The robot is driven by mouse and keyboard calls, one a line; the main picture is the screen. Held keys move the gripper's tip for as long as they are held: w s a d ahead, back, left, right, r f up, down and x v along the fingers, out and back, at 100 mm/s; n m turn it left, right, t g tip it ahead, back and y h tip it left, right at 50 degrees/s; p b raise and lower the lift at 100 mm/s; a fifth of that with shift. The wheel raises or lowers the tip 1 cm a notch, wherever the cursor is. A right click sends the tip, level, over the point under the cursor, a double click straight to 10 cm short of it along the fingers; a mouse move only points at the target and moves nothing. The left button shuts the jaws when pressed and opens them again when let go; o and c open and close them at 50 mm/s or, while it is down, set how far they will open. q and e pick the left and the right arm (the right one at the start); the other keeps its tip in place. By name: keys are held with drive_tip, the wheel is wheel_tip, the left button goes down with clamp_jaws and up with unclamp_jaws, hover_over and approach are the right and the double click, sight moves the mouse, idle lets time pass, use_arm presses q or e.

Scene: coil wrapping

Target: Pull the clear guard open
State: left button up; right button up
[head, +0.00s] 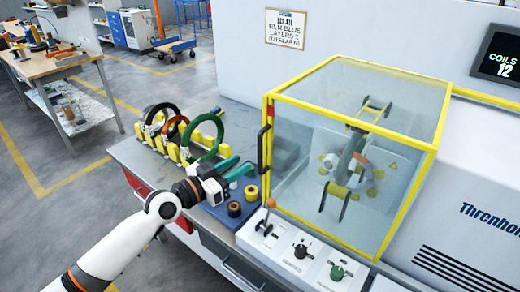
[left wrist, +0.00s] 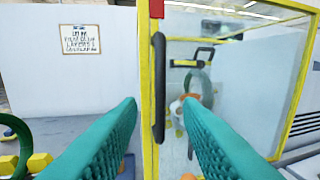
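The clear guard (head: 400,100) is a see-through box with a yellow frame, standing shut around the wrapping head (head: 350,165). Its black upright handle (head: 263,150) is on the left front edge, below a red block. My left gripper (head: 243,170) is just left of the handle, with its teal fingers apart. In the left wrist view, the handle (left wrist: 158,85) stands between and beyond the two open fingertips (left wrist: 160,105); I see no contact. The guard's yellow frame (left wrist: 149,60) shows there too. My right gripper is not in view.
Black, orange and green coils (head: 206,140) stand in a yellow rack on the bench, left of the guard. Two tape rolls (head: 234,209) sit on a blue mat under my gripper. A lever (head: 268,208) and knobs (head: 302,249) are in front of the guard.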

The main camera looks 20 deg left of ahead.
sight(260, 170)
use_arm(q)
drive_tip(key=p+x, duration=0.1)
drive_tip(key=x, duration=0.7)
drive_tip(key=shift+w+p, duration=0.15)
drive_tip(key=shift+p, duration=0.15)
clamp_jaws()
